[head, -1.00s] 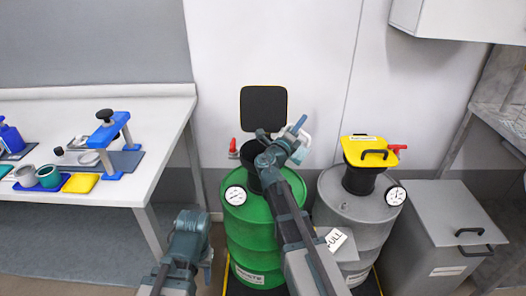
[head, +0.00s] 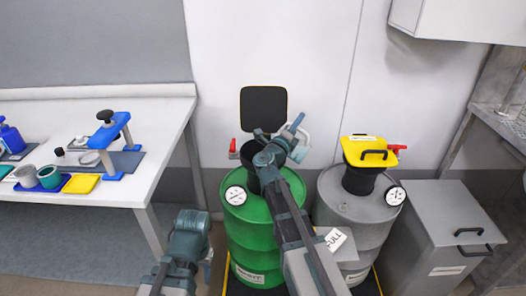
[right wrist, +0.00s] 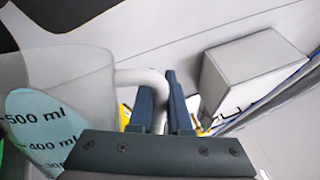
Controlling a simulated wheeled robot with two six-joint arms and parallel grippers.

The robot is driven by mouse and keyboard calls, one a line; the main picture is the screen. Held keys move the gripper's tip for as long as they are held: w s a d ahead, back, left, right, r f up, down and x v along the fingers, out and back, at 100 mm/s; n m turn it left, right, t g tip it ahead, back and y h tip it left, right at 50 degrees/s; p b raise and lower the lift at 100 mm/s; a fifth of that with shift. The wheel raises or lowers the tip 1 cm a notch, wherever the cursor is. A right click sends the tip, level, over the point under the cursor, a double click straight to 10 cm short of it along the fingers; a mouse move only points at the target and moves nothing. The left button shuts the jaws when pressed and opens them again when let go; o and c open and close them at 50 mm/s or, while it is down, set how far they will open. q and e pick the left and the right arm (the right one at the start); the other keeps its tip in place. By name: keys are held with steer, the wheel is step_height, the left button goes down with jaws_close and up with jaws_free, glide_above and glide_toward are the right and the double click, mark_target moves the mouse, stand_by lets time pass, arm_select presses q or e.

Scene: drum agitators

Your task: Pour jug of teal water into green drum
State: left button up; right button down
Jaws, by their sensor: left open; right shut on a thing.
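The green drum (head: 252,245) stands at the centre, with a black funnel opening (head: 248,152) on top and its black lid (head: 264,108) raised behind. My right gripper (head: 292,136) is over the drum top, shut on the jug's handle. The clear jug (head: 300,148) is mostly hidden behind that gripper. In the right wrist view the jug (right wrist: 92,75) holds teal water (right wrist: 38,130), with the handle between the fingers (right wrist: 160,105). The water line is slanted against the jug, so the jug is tilted. Any stream is hidden. My left gripper (head: 207,255) is open and empty, low and left of the drum.
A grey drum (head: 335,200) with a yellow lid (head: 374,152) stands right of the green drum. A grey bin (head: 445,220) is further right. A white bench (head: 160,165) at left carries a blue press (head: 112,130) and cups. A red handle (head: 233,148) is beside the funnel.

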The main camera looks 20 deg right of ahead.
arm_select(q)
steer(key=shift+r, duration=0.25)
arm_select(e)
steer(key=shift+w+a+r+n, duration=0.25)
steer(key=shift+a+r+n, duration=0.1)
steer(key=shift+n, duration=0.15)
